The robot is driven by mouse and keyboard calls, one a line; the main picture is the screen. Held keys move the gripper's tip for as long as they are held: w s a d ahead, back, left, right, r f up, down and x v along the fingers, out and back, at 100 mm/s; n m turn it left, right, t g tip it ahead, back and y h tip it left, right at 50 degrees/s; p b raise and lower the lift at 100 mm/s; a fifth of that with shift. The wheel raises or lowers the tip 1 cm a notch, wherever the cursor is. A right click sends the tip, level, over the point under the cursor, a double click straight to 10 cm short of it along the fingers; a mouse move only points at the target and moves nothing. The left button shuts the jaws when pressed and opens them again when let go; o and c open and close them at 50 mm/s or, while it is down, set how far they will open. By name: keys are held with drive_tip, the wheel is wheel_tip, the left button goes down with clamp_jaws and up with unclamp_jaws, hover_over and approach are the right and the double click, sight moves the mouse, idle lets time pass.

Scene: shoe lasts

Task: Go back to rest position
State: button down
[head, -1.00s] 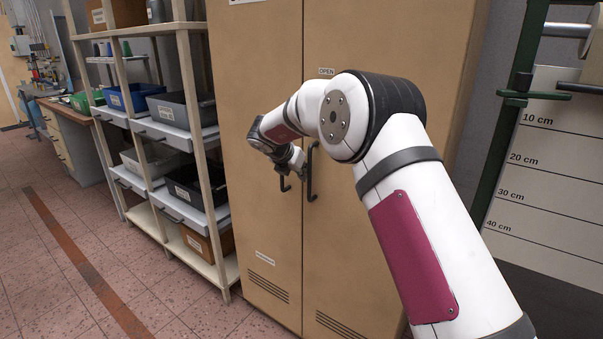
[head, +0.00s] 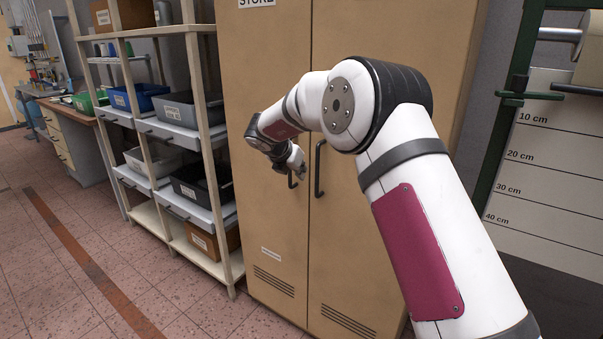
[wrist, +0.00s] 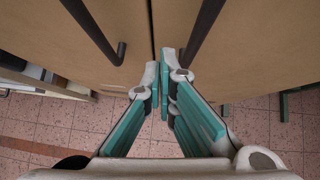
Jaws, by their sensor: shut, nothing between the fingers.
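My gripper (head: 298,172) is shut and empty in front of the tan cabinet (head: 262,215). In the wrist view its teal-sided fingers (wrist: 164,78) come together near the seam between the two doors. The doors look closed. The dark right door handle (head: 319,170) stands just right of my gripper in the head view. The left door handle (head: 291,181) is partly hidden behind my gripper. In the wrist view, the left handle (wrist: 96,30) and right handle (wrist: 206,28) lie on either side of the fingers, apart from them.
A shelf rack (head: 205,130) with bins, including a blue bin (head: 140,97), stands left of the cabinet. A height chart board (head: 545,160) and green post (head: 505,130) are at the right. A workbench (head: 70,125) stands far left. The tiled floor (head: 50,270) at front left is clear.

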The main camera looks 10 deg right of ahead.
drive_tip(key=s+a+r+n+t+y+p, duration=0.25)
drive_tip(key=r+n, duration=0.35)
drive_tip(key=r, duration=0.7)
drive_tip(key=s+a+r+n+t+y+p, duration=0.15)
drive_tip(key=s+r+n+t, duration=0.35)
drive_tip(key=r, duration=0.8)
drive_tip(key=s+a+r+n+y, duration=0.35)
drive_tip(key=s+r+n, duration=0.45)
drive_tip(key=n, duration=0.4)
drive_tip(key=s+d+f+n+g+y+p, duration=0.1)
drive_tip(key=s+f+n+g, duration=0.1)
drive_tip(key=s+n, duration=0.6)
drive_tip(key=s+d+f+n+g+y+p, duration=0.1)
drive_tip(key=s+f+n+g+p, duration=0.2)
drive_tip(key=s, duration=0.9)
drive_tip(key=s+d+f+n+g+h, duration=0.1)
drive_tip(key=s+d+f+n, duration=0.2)
drive_tip(key=s, duration=0.5)
drive_tip(key=s+d+f+n+g+h, duration=0.1)
drive_tip(key=s+d+f+n+g, duration=0.1)
drive_tip(key=s, duration=0.6)
drive_tip(key=s+d+f+n+g+h, duration=0.2)
drive_tip(key=s+d+f+n, duration=0.2)
drive_tip(key=s+d+f, duration=0.2)
drive_tip(key=shift+s+n+p, duration=0.3)
drive_tip(key=shift+s+p, duration=0.15)
drive_tip(key=shift+s, duration=0.45)
drive_tip(key=shift+r, duration=0.1)
